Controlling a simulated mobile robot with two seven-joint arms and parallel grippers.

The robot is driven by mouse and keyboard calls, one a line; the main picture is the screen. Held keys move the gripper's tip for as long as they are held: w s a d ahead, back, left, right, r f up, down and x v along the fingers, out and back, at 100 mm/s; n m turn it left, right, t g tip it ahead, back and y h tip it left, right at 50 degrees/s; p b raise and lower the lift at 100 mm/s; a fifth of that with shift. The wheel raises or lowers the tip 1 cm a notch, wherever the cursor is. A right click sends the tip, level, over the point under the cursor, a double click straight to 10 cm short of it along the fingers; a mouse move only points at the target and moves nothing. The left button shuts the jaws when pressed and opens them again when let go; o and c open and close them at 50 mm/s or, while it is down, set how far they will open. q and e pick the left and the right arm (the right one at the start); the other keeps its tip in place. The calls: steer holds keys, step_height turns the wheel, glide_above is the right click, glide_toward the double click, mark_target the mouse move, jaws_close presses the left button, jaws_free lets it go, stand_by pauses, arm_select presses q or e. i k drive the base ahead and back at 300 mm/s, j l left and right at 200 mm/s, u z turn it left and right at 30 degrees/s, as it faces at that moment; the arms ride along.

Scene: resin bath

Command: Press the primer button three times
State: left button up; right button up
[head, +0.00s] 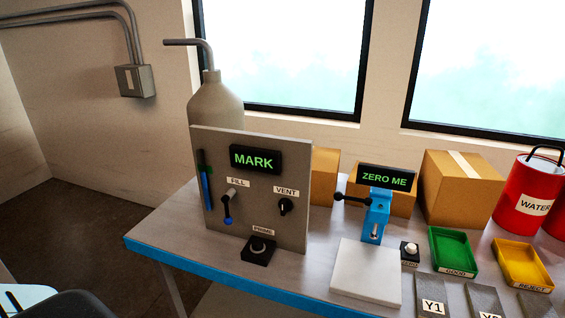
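The panel also carries a green-lit MARK display (255,159), a FILL lever (228,205), a VENT knob (285,206) and a blue level strip (206,190). Nothing touches the button. Neither of my grippers shows in the head view.
A grey bottle (215,103) with a bent spout stands behind the panel. Right of it are a blue stand with a ZERO ME display (384,178), a white plate (368,272), green (455,235) and yellow (522,250) trays, cardboard boxes (460,190) and a red WATER bucket (525,190).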

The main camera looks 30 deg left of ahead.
mark_target(257, 245)
steer(key=u, duration=1.25)
